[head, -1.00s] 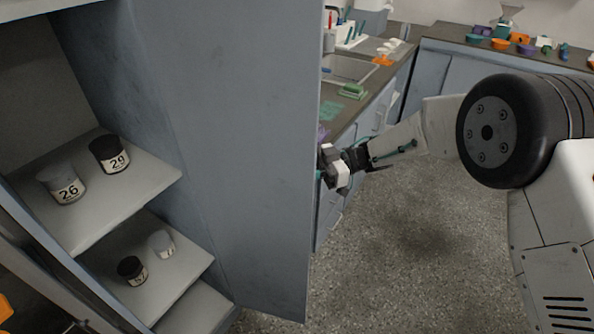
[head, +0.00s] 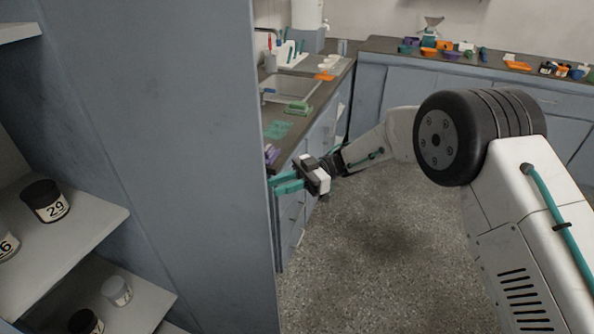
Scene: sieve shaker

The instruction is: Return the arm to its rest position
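My gripper (head: 274,186) is in the middle of the head view, at the end of my outstretched arm. Its two teal fingers point left, beside the edge of the large grey-blue cabinet panel (head: 170,150). The fingers show as two separate bars with a narrow gap, and nothing is seen between them. Whether the tips touch the panel cannot be told.
Shelves at left hold a dark-lidded jar marked 29 (head: 46,201), a partly cut-off jar (head: 8,243) and two lower jars, one pale-lidded (head: 117,291), one dark-lidded (head: 86,322). Behind my arm are a sink (head: 290,89) and counter. The speckled floor (head: 370,260) is clear.

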